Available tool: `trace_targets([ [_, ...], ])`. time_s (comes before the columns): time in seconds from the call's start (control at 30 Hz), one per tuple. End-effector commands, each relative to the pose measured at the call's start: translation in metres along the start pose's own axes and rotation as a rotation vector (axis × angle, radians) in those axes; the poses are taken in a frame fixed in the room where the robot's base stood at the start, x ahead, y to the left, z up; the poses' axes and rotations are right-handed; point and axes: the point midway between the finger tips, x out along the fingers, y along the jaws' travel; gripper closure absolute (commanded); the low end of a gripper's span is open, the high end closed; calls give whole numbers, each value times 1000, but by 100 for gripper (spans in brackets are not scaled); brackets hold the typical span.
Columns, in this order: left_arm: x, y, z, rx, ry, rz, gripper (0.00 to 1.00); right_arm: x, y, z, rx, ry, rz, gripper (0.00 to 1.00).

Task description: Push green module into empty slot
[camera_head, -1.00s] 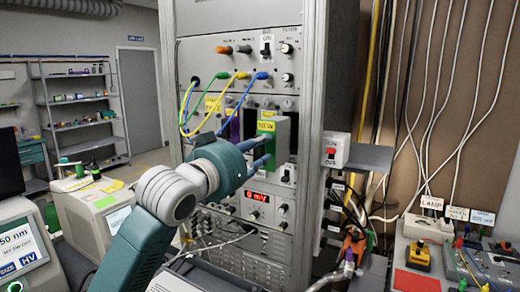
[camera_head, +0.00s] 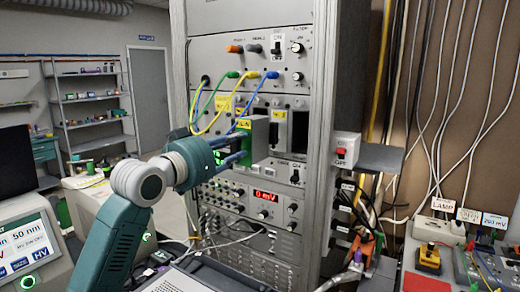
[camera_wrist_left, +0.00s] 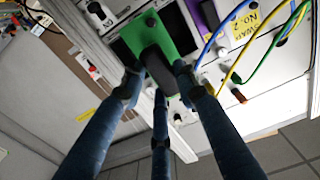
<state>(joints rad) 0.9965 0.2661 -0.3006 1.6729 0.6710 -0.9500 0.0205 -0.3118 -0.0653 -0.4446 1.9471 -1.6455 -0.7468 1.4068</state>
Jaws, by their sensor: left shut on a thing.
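The green module (camera_head: 259,141) is a box with a grey side, a green front and a yellow label, held out in front of the rack's module row. My left gripper (camera_head: 240,150) is shut on it at its front. In the left wrist view, the fingers of my left gripper (camera_wrist_left: 160,80) close around the dark handle of the green module (camera_wrist_left: 178,32). A dark slot (camera_head: 300,132) shows in the rack to the right of the module. Dark openings also show beside the module in the left wrist view. How far the module overlaps a slot is hidden. My right gripper is not in view.
Yellow, green and blue cables (camera_head: 228,98) hang from the rack panel beside the module. A purple module (camera_wrist_left: 209,13) stands close by. A red-button box (camera_head: 345,149) and shelf sit right of the rack. A monitor (camera_head: 28,245) stands at the left.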

Motion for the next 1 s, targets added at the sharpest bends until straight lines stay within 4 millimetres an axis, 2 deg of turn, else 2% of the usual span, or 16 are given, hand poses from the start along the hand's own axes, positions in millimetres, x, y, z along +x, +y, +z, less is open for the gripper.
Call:
trace_targets([
  [0.03, -3, -16, -2, -3, 9, -4, 100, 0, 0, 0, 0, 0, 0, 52],
  [0.1, -5, -30, -3, -5, 18, -4, 100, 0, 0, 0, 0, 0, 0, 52],
  [0.23, -8, -44, -5, -4, 27, -4, 100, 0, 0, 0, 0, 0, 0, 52],
  [0.67, -7, -45, -6, -3, 31, -3, 100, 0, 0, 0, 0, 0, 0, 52],
  [1.0, 22, -45, -6, -4, 31, -2, 100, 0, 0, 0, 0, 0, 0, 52],
])
